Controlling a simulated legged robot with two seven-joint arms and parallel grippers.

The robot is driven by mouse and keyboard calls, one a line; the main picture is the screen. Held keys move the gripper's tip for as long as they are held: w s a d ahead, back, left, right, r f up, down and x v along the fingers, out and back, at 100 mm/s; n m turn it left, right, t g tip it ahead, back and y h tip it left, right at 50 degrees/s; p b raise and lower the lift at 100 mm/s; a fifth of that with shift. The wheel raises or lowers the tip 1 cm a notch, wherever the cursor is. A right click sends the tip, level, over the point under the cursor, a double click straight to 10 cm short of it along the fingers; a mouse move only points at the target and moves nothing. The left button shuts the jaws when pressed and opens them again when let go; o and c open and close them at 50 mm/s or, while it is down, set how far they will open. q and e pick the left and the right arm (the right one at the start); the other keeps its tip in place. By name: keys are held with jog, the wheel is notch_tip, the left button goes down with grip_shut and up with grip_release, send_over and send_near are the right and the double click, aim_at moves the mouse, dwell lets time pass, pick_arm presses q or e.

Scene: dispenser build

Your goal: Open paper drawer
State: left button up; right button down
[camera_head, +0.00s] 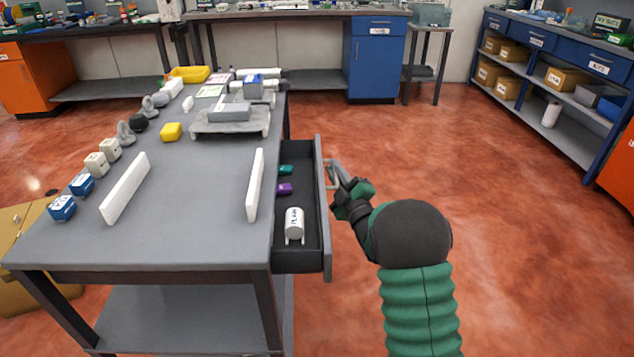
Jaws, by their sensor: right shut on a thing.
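A dark drawer (312,246) sticks out from the right side of the grey table (190,240). Inside it lie a white paper roll (293,224) on a small stand, a purple item (284,188) and a teal item (286,170). A metal handle (329,173) is on the drawer's outer face. My right gripper (338,180) is at this handle from the right, shut on it; its dark wrist partly hides the contact. My left gripper is not in view.
Two white upright strips (125,188) (256,184) stand on the table. A grey device (230,118), a yellow block (171,131) and several small boxes are farther back and left.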

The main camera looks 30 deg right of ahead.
jog(key=s+d+b, duration=0.1)
jog(key=s+d, duration=0.8)
jog(key=d, duration=0.6)
jog(key=shift+s+f, duration=0.15)
jog(key=shift+f, duration=0.15)
jog(key=c, duration=1.8)
grip_release()
jog(key=shift+r, duration=0.15)
jog(key=p+v, duration=0.3)
jog(key=v, duration=1.3)
jog(key=shift+s, duration=0.35)
jog(key=shift+f, duration=0.2)
